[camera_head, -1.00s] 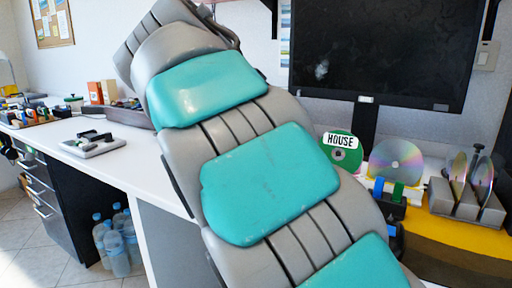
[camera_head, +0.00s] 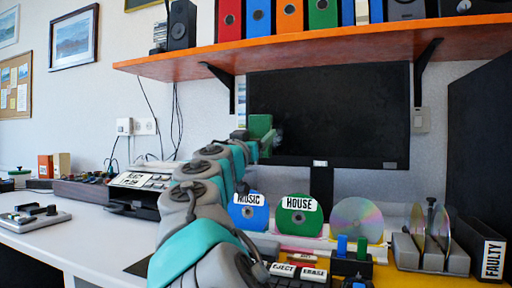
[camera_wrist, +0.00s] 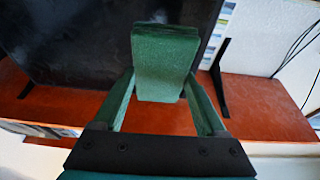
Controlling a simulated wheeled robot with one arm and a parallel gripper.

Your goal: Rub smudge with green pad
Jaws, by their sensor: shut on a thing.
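My gripper (camera_head: 250,148) is at the screen's left edge, shut on the green pad (camera_head: 261,124). In the wrist view, the pad (camera_wrist: 164,60) sits upright between the fingertips, partly over the screen's edge. I cannot tell whether the pad touches the screen. The smudge is not clearly visible now; the pad and gripper cover part of the screen's left side.
The orange shelf (camera_head: 270,58) with several binders overhangs the screen, held by black brackets. Below stand a blue MUSIC disc (camera_head: 248,218), a green HOUSE disc (camera_head: 299,222), a bare disc (camera_head: 357,219) and a grey disc rack (camera_head: 430,252).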

